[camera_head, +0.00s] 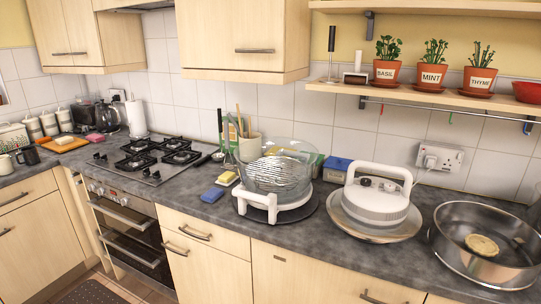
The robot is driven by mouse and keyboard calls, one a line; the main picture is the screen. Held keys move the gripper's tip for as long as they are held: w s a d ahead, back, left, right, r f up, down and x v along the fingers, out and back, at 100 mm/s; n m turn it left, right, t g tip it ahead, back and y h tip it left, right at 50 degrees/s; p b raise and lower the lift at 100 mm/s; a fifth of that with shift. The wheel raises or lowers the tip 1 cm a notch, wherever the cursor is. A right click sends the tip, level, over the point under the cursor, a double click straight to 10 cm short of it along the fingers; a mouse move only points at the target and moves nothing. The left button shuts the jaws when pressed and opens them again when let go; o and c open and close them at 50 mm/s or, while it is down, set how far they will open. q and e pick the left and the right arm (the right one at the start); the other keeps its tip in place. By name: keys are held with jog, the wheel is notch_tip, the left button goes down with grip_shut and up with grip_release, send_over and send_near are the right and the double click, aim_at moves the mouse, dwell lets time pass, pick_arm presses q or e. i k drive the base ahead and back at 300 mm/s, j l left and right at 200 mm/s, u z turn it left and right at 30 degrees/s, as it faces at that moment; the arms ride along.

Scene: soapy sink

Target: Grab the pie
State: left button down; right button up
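A small round pale golden pie (482,244) lies inside a wide, round metal pan (452,262) at the far right of the counter. The pan's near wall stands in front of the pie's lower side, and the pie's top shows from above. Neither of my grippers is in the head view, so nothing is seen touching the pie.
A white appliance lid with a handle (376,205) lies left of the pan. Beyond it stands a glass bowl on a white base (275,178). A shelf with potted herbs (432,66) hangs above. Bare grey counter (330,240) runs along the front.

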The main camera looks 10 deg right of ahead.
aim_at(482, 247)
jog(key=l+z, duration=0.1)
jog(key=z, duration=1.45)
jog(key=i+l, duration=0.1)
jog(key=l, duration=0.45)
jog(key=i+l, duration=0.1)
jog(key=l, duration=0.45)
jog(key=i+l, duration=0.1)
jog(key=l, duration=0.45)
